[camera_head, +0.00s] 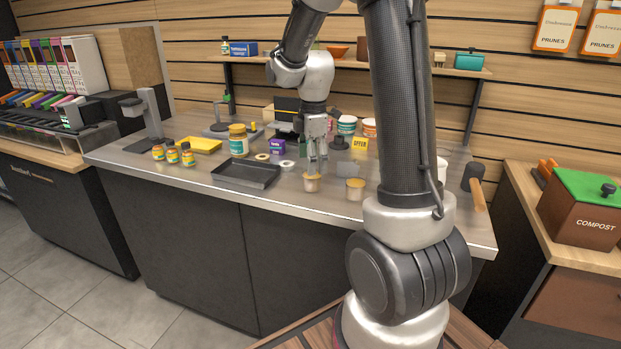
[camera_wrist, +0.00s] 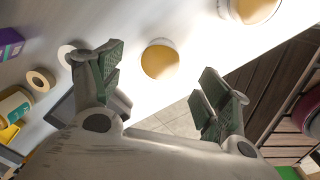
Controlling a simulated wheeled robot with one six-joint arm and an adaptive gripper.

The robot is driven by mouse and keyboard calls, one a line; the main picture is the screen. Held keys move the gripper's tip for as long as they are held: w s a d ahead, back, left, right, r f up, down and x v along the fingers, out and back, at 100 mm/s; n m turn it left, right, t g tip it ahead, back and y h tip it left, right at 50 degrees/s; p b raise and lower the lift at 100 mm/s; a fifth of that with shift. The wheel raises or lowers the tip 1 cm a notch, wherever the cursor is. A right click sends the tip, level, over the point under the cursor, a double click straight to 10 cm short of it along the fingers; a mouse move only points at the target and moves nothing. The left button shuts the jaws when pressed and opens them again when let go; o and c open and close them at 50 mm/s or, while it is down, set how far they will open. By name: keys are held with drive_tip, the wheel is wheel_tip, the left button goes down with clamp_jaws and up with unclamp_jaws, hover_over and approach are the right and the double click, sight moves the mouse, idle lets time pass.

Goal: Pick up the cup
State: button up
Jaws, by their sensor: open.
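A small cup (camera_head: 311,184) with a tan-yellow top stands upright near the front edge of the metal counter. A second, similar cup (camera_head: 355,189) stands to its right. My gripper (camera_head: 317,166) points down just above the first cup, its fingers spread. In the wrist view my gripper (camera_wrist: 161,84) is open and empty. The first cup (camera_wrist: 160,60) shows beyond and between the fingertips, and the second cup (camera_wrist: 254,8) is cut off at the top edge. I cannot tell the exact gap between fingertips and cup.
A black tray (camera_head: 247,186) lies left of the cups, with tape rolls (camera_head: 286,164) behind it. A purple box (camera_head: 277,146), a yellow offer sign (camera_head: 360,144) and several tubs stand farther back. A yellow-lidded jar (camera_head: 238,141) stands behind the tray.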

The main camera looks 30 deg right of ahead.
sight(312, 178)
drive_tip(key=f, duration=0.5)
drive_tip(key=shift+w+d, duration=0.1)
drive_tip(key=shift+w, duration=0.1)
drive_tip(key=shift+r, duration=0.1)
drive_tip(key=c, duration=1.2)
